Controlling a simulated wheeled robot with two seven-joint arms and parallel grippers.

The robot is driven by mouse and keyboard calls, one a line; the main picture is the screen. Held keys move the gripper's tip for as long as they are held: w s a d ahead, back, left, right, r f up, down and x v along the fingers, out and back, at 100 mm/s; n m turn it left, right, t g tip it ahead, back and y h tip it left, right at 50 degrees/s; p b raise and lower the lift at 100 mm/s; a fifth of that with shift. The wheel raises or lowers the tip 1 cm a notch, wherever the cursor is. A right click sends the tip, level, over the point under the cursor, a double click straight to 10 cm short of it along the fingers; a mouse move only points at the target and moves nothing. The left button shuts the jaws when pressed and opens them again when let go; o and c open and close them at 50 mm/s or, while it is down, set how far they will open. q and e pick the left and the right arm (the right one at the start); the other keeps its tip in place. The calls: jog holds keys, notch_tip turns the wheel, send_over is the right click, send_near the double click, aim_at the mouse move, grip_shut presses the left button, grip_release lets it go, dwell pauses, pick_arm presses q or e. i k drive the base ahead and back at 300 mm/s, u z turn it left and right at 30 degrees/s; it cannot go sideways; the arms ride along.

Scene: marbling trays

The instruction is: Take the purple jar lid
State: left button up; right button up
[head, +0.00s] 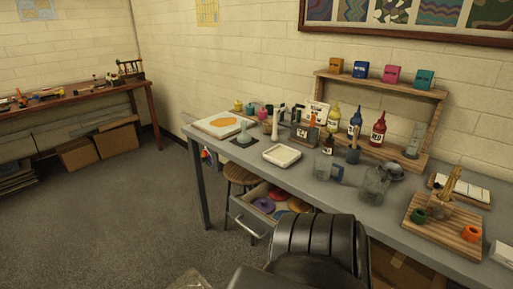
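A purple disc, which looks like the purple jar lid (263,205), lies in the open drawer (247,214) under the front of the grey table.
A wooden stool (240,175) is behind the drawer's left side. Bottles, jars and a white tray (282,155) stand on the table.

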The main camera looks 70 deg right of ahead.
aim_at(267, 205)
jog(key=z, duration=0.6)
jog(key=i, duration=0.75)
jog(key=z, duration=0.85)
